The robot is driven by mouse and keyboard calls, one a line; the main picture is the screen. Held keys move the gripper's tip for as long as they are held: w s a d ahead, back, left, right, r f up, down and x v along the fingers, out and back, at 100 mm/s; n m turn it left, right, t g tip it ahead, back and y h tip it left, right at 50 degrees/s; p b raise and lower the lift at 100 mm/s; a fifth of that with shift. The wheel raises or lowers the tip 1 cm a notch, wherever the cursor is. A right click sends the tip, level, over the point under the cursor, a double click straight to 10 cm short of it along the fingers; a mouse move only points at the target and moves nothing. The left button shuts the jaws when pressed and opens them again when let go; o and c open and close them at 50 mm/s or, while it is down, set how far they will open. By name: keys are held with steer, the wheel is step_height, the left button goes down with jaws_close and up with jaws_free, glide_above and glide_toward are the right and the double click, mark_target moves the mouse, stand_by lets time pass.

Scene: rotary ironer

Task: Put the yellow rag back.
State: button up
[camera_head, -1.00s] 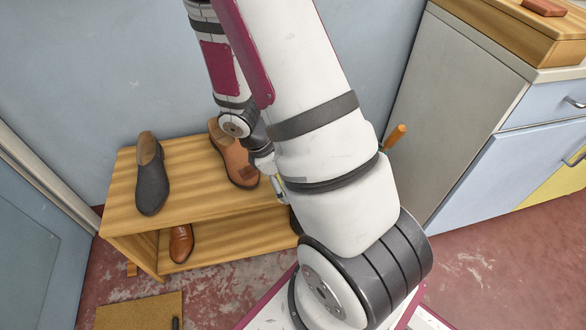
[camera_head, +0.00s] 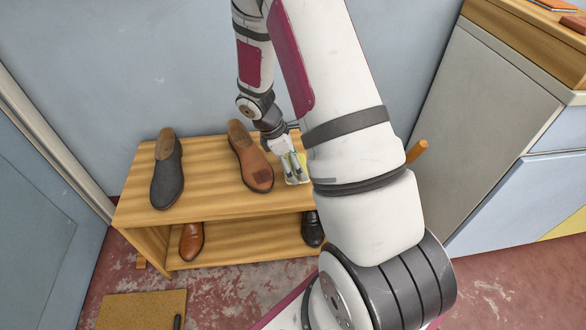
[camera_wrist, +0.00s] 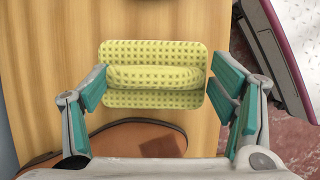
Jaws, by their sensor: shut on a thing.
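The yellow rag (camera_wrist: 152,102) is a dotted yellow cloth with a raised fold across its middle. In the wrist view it is at the wooden top of the shoe rack (camera_wrist: 52,60), between my teal-padded fingers. My gripper (camera_wrist: 156,80) is shut on the rag, with a finger at each end of the fold. In the head view the rag (camera_head: 303,179) shows as a small pale yellow patch under my gripper (camera_head: 293,165), right of the brown shoe (camera_head: 250,158). My forearm hides the rack's right end there.
A dark grey shoe (camera_head: 167,170) stands on the rack top at left. Brown (camera_head: 191,240) and black (camera_head: 312,230) shoes are on the lower shelf. A cork-coloured mat (camera_head: 140,311) lies on the floor at front left. A pale cabinet (camera_head: 450,130) stands at right.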

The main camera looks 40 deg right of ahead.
mark_target(291, 164)
steer(key=shift+w+d+f, duration=0.15)
steer(key=shift+w+d, duration=0.2)
steer(key=shift+w, duration=0.45)
steer(key=shift+w+f, duration=0.1)
steer(key=shift+f+b, duration=1.1)
steer(key=shift+f, duration=0.5)
steer(key=shift+f, duration=0.15)
steer(key=o, duration=1)
